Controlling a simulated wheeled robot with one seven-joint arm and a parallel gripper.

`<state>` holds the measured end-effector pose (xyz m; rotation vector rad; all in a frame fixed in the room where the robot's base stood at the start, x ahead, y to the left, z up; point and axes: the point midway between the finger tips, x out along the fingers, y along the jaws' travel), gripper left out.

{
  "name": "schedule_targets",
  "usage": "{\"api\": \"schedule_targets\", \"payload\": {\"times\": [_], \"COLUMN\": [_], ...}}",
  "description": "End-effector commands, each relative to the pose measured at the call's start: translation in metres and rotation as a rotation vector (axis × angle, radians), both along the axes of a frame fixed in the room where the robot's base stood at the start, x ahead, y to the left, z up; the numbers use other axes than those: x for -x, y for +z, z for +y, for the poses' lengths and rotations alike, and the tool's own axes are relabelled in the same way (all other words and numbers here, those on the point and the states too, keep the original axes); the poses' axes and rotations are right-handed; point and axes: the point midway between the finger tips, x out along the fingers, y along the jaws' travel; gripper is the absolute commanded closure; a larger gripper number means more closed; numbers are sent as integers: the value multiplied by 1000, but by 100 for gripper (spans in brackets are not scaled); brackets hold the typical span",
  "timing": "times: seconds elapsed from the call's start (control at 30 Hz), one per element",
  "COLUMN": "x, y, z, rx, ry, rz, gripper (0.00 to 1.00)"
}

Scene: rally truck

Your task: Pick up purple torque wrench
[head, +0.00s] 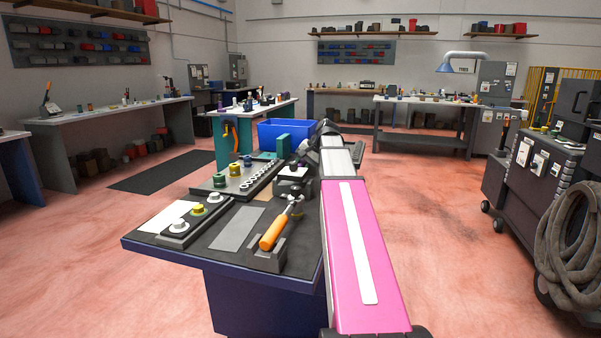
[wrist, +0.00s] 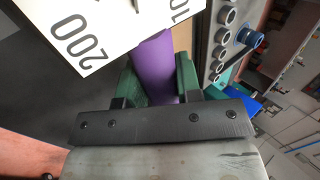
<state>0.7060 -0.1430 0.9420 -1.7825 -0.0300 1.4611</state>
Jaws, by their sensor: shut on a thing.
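The purple torque wrench (wrist: 152,62) shows in the wrist view as a purple handle between the green finger pads of my gripper (wrist: 160,82). The gripper is shut on the handle. A white label card (wrist: 110,25) with "200" on it covers the upper part of the wrench in that view. In the head view my pink arm reaches over the workbench (head: 225,290), and my gripper is at its far end among the bench tools. I cannot clearly make out the purple wrench there.
An orange-handled ratchet (head: 273,232) rests in a dark cradle at the bench front. A socket rail (head: 262,180) and a tray with round knobs (head: 185,233) lie to the left. A blue bin (head: 283,133) stands behind. A dark cart (head: 535,165) and coiled hose (head: 570,245) stand right.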

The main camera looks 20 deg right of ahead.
Motion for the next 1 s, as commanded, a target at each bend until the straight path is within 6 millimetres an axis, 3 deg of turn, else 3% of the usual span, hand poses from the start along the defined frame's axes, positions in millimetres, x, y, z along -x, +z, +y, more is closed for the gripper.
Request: {"api": "schedule_targets", "payload": {"times": [0.07, 0.5, 0.7, 1.0], "x": [-2, 56, 69, 74], "y": [16, 66, 80, 85], "z": [0, 67, 84, 91], "rx": [0, 0, -1, -1], "ry": [0, 3, 1, 0], "rz": [-4, -4, -3, -2], "gripper": [100, 100, 100, 100]}}
